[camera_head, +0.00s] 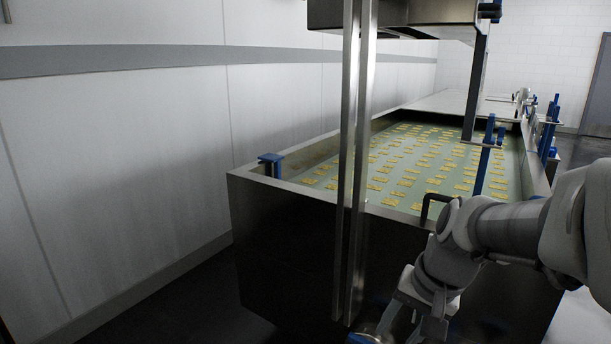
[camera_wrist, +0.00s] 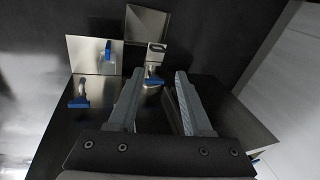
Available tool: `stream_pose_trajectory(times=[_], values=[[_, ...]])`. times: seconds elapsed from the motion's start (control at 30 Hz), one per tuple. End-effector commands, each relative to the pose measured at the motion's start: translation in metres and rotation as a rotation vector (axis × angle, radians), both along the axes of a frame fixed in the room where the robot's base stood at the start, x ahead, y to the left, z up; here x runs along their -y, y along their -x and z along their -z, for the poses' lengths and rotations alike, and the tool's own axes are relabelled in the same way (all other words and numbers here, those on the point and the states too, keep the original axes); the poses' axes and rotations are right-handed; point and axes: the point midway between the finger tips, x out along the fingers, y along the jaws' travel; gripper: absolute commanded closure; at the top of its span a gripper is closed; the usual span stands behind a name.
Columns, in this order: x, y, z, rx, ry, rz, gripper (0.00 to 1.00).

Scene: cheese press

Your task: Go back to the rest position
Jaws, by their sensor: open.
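My gripper (camera_wrist: 158,88) shows in the wrist view with its two grey fingers spread apart and nothing between them. In the head view my arm comes in from the right and bends down in front of the near end of the press vat, and its end is partly cut off by the bottom edge. Past the fingertips in the wrist view is a small metal piece (camera_wrist: 157,47) with a blue handle below it. I cannot tell its exact distance from the fingers.
The long metal vat (camera_head: 275,235) holds many yellow pieces in greenish liquid. A vertical metal post (camera_head: 355,150) stands in front of it. A blue clamp (camera_head: 270,162) sits on its near left corner. A pale wall (camera_head: 120,150) runs along the left, with dark floor (camera_head: 180,300) between.

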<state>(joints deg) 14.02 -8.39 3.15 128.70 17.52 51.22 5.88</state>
Motion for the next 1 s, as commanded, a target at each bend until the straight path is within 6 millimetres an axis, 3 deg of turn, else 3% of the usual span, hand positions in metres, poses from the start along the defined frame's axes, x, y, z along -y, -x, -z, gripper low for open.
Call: stream_pose_trajectory(times=[0.3, 0.6, 0.8, 1.0], values=[[-0.007, 0.047, -0.043, 0.176, 0.179, -0.18, 0.5], [-0.01, 0.091, -0.059, 0.293, 0.306, -0.336, 0.5], [-0.01, 0.105, -0.06, 0.32, 0.343, -0.387, 0.5], [-0.01, 0.107, -0.07, 0.322, 0.347, -0.395, 0.5]])
